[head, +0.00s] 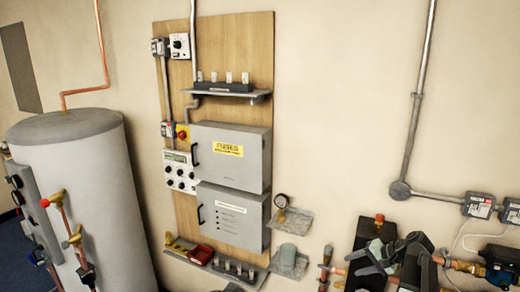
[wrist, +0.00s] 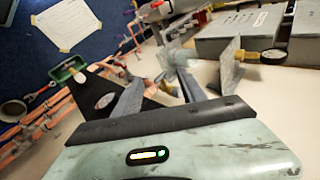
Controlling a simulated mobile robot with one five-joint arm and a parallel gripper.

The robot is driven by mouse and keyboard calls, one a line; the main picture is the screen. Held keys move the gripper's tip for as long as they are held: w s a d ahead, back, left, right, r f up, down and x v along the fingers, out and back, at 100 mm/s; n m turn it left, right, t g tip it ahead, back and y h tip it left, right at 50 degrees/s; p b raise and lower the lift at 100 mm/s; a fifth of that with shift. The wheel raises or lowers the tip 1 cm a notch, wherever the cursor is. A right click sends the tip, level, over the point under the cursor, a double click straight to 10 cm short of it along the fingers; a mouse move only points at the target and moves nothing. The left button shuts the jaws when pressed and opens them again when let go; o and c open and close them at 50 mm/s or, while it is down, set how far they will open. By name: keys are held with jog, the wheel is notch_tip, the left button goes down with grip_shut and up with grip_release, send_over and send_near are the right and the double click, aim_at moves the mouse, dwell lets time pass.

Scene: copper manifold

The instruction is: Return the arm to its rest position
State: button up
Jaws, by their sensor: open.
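My gripper (head: 384,256) shows at the lower right of the head view, in front of the copper pipework. In the wrist view my gripper (wrist: 160,88) has its two grey fingers spread apart with nothing held between them. The pale green housing of my wrist fills the bottom of that view. Part of my arm is cut off by the lower edge of the head view.
A wooden board (head: 235,40) carries a grey fuse box (head: 228,172). A grey cylinder (head: 85,180) stands left. A small shelf (head: 288,262) and a gauge (head: 281,201) are left of my gripper. Copper pipes (head: 455,264) run close by. Bare wall lies above.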

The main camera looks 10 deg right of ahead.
jog(key=s+a+f+n+g+h+b, duration=0.2)
jog(key=a+f, duration=0.4)
jog(key=a, duration=0.4)
jog(key=s+a+f+n+g+h+b, duration=0.1)
jog(key=a+f+n+b, duration=0.3)
jog(key=a, duration=0.6)
jog(key=s+a+f+n+g+h+b, duration=0.2)
jog(key=s+a+f+n+g+b, duration=0.1)
jog(key=a+f, duration=0.6)
jog(key=shift+s+a+n+g+h+b, duration=0.3)
jog(key=shift+a+g+b, duration=0.1)
jog(key=shift+a+b, duration=0.6)
jog(key=shift+a, duration=0.15)
jog(key=shift+c, duration=1.4)
